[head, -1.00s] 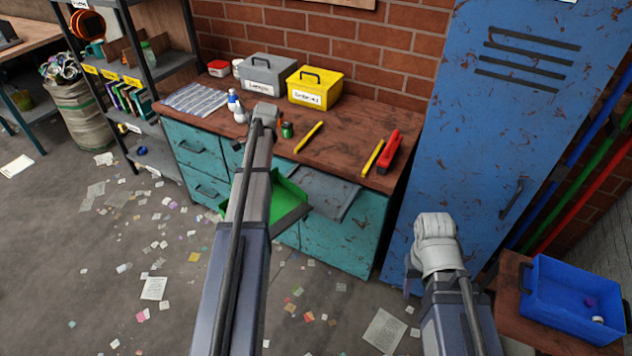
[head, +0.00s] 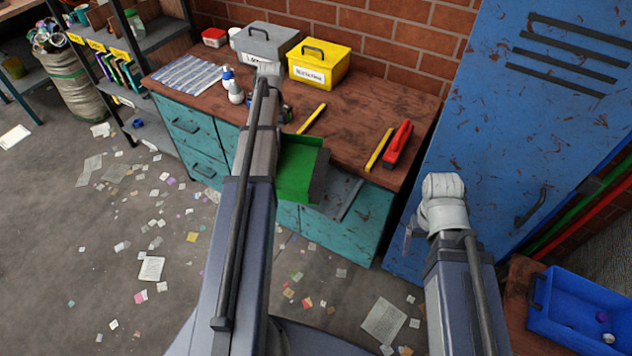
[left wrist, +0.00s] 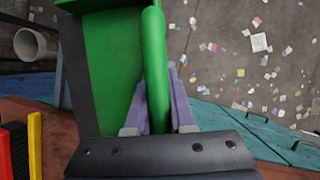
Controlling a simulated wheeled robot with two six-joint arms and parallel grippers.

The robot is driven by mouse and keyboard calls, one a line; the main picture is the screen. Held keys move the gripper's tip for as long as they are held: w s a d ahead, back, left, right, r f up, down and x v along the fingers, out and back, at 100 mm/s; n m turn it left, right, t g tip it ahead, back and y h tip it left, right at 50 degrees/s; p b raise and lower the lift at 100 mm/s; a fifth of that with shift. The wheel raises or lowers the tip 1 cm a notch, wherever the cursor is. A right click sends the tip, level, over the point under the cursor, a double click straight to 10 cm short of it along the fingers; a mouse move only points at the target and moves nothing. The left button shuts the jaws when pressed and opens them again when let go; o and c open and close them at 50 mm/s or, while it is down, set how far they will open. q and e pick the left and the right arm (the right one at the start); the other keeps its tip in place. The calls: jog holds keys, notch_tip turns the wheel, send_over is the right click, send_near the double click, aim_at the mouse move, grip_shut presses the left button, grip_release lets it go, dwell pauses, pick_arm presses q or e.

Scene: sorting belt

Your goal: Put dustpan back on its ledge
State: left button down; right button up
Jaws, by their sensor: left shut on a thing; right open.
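The green dustpan (head: 298,168) has a dark edge and hangs at the front edge of the wooden worktop, beside my left arm. In the left wrist view my left gripper (left wrist: 157,95) has its purple fingers shut on the dustpan's round green handle (left wrist: 154,50). In the head view my left gripper is hidden behind my arm. A flat grey panel (head: 340,192) juts from the cabinet front just right of and below the dustpan; I cannot tell if it is the ledge. My right gripper (head: 408,240) is open and empty in front of the blue locker.
On the worktop (head: 350,127) stand a grey box (head: 268,48), a yellow box (head: 320,65), bottles, yellow bars and a red brush (head: 398,145). The blue locker (head: 500,130) stands at right. A blue bin (head: 580,310) is at lower right. Paper scraps litter the open floor.

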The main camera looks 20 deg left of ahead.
aim_at(297, 184)
pick_arm(q)
jog(key=s+d+n+t+h, duration=0.1)
jog(key=d+n, duration=0.2)
jog(key=n, duration=0.1)
jog(key=s+d+r+n+t+h+p, duration=0.1)
jog(key=d+n, duration=0.2)
jog(key=n, duration=0.1)
jog(key=s+d+r+n+t+h, duration=0.1)
jog(key=d+n, duration=0.2)
jog(key=n, duration=0.1)
jog(key=shift+s+d, duration=0.15)
jog(key=shift+s, duration=0.2)
jog(key=shift+d+n+t+p, duration=0.3)
jog(key=shift+d+n+t, duration=0.3)
jog(key=shift+n, duration=0.5)
jog(key=shift+w, duration=0.1)
notch_tip(297, 184, down, 10)
jog(key=b, duration=1)
jog(key=shift+f, duration=0.1)
